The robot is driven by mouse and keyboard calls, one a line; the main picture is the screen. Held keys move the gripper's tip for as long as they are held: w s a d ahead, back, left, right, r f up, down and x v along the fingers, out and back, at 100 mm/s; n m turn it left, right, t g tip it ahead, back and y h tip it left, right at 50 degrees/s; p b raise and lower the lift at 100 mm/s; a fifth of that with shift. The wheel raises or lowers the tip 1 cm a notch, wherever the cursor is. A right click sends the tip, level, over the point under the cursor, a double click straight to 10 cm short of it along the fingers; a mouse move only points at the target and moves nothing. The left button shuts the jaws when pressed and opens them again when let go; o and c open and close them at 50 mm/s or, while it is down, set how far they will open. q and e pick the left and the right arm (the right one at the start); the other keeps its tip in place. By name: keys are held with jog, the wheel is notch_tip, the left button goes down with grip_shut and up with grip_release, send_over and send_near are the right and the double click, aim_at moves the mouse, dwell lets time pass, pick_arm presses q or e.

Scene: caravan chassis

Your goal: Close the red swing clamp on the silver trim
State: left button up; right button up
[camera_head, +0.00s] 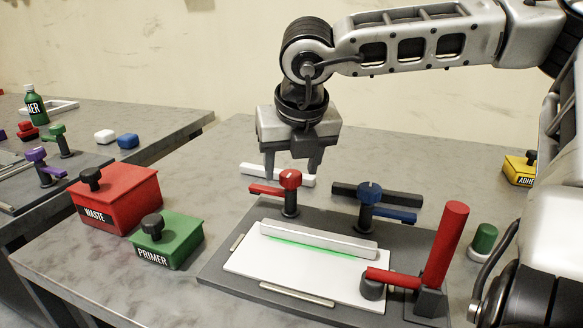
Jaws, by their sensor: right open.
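The red swing clamp (290,180) stands on a dark post at the back of the fixture, left of centre. Its red arm points left, away from the silver trim (318,241). The trim lies along a green line on the white panel (290,272), in front of the clamp. My right gripper (292,168) is open and empty, fingers pointing down, just above or behind the red clamp's knob; the exact gap is hard to tell. My left gripper is not in view.
A blue swing clamp (369,193) stands right of the red one, its arm pointing right. A tall red lever (445,245) rises at the fixture's right. Red WASTE (118,197) and green PRIMER (167,240) boxes stand left. A white bar (255,170) lies behind.

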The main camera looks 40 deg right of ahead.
jog(key=shift+w+d+f, duration=0.15)
jog(key=shift+w+f, duration=0.05)
jog(key=shift+f, duration=0.35)
grip_shut()
